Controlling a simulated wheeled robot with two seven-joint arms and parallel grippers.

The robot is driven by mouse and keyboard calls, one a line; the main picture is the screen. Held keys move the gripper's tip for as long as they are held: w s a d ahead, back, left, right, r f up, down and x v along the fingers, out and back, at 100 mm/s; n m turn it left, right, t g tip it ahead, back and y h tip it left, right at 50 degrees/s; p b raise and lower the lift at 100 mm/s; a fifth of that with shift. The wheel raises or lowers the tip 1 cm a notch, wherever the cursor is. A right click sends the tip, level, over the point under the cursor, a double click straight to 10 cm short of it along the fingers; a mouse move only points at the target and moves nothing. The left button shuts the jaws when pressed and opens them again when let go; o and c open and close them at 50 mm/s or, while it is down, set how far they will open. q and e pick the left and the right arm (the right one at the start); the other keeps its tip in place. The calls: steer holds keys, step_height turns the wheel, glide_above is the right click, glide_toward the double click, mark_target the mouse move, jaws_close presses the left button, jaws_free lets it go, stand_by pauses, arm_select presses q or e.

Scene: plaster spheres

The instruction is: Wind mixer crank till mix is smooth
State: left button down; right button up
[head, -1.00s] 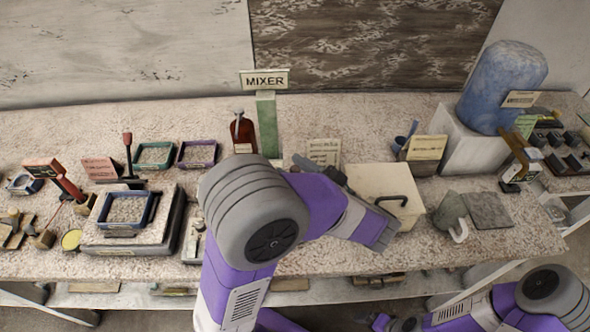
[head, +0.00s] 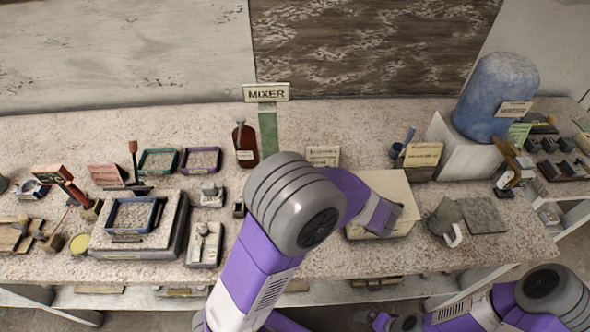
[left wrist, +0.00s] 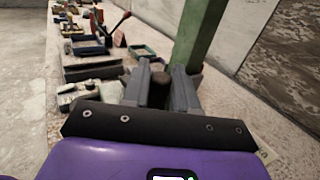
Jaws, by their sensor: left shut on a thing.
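The MIXER sign (head: 266,92) stands on a green post (head: 268,130) at the back of the table. The post also shows in the left wrist view (left wrist: 197,38). The mixer's body, crank and mix are hidden behind my left arm in the head view, so I cannot see how smooth the mix is. In the left wrist view my left gripper (left wrist: 161,88) is shut on a brown, round-topped knob (left wrist: 157,76), apparently the crank handle, beside the post.
A brown bottle (head: 245,143) stands left of the post. A cream box (head: 388,184) lies right of my left arm. A tray on a scale (head: 133,214) and small tools fill the left.

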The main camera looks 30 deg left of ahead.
arm_select(q)
steer(key=a+n+g+h+p, duration=0.1)
steer(key=n+g+h+p, duration=0.1)
steer(key=n+g+p, duration=0.1)
steer(key=w+a+n+g+h+p, duration=0.1)
steer(key=a+n+g+h+p, duration=0.1)
steer(key=n+g+p, duration=0.2)
steer(key=a+n+g+h+p, duration=0.1)
steer(key=n+g+h+p, duration=0.1)
steer(key=g+p, duration=0.5)
steer(key=shift+w+a+r+n+p, duration=0.3)
steer(key=shift+w+n+p, duration=0.1)
steer(key=shift+n+p, duration=0.4)
steer(key=shift+a+f+n+g+h+p, duration=0.15)
steer(key=shift+n+g+h+p, duration=0.1)
steer(key=shift+g+h+p, duration=0.3)
steer(key=shift+a+f+n+g+h+p, duration=0.2)
steer(key=shift+h+p, duration=0.25)
steer(key=shift+p, duration=0.3)
steer(key=c, duration=1)
jaws_free()
steer(key=shift+s+d+r, duration=0.1)
steer(key=shift+d, duration=0.05)
